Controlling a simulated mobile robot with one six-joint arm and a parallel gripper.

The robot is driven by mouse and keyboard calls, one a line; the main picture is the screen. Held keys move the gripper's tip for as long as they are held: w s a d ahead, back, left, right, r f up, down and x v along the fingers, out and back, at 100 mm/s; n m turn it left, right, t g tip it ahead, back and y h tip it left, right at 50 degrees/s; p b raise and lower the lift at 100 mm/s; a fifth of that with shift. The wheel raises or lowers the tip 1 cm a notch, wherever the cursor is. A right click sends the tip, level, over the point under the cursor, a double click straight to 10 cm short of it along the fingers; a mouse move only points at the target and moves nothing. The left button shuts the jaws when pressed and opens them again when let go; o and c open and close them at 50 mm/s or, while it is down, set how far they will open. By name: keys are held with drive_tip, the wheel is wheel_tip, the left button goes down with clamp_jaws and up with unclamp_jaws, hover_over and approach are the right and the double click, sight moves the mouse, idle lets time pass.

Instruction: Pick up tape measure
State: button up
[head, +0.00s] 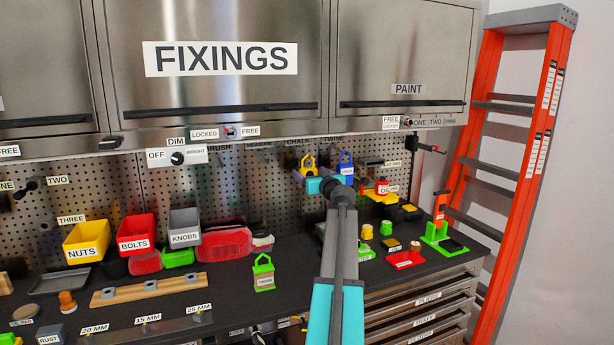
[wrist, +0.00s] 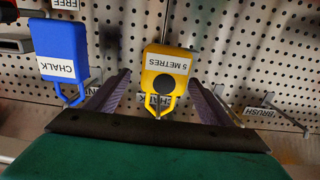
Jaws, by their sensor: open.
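The tape measure (wrist: 169,66) is a yellow case with a black disc and a "5 METRES" label, seen upside down in the wrist view. It hangs at the pegboard with a yellow loop at its picture-lower end. In the head view it is the small yellow shape (head: 308,166) at the pegboard, beside my gripper (head: 318,185). My gripper (wrist: 160,88) is open, with one dark finger on each side of the tape measure in the wrist view. I see no finger pressed on it. How deep it sits between the fingers is hard to tell.
A blue chalk case (wrist: 63,50) hangs beside it, left in the wrist view and right in the head view (head: 346,163). A brush hook (wrist: 285,118) sticks out at the right of the wrist view. Bins and tools stand on the dark worktop (head: 225,292) below.

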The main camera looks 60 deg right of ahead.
drive_tip(key=shift+w+d, duration=0.1)
drive_tip(key=shift+w, duration=0.05)
drive_tip(key=shift+p+x, duration=1.4)
drive_tip(key=shift+x, duration=1.15)
drive_tip(key=shift+w, duration=0.15)
drive_tip(key=c, duration=1.3)
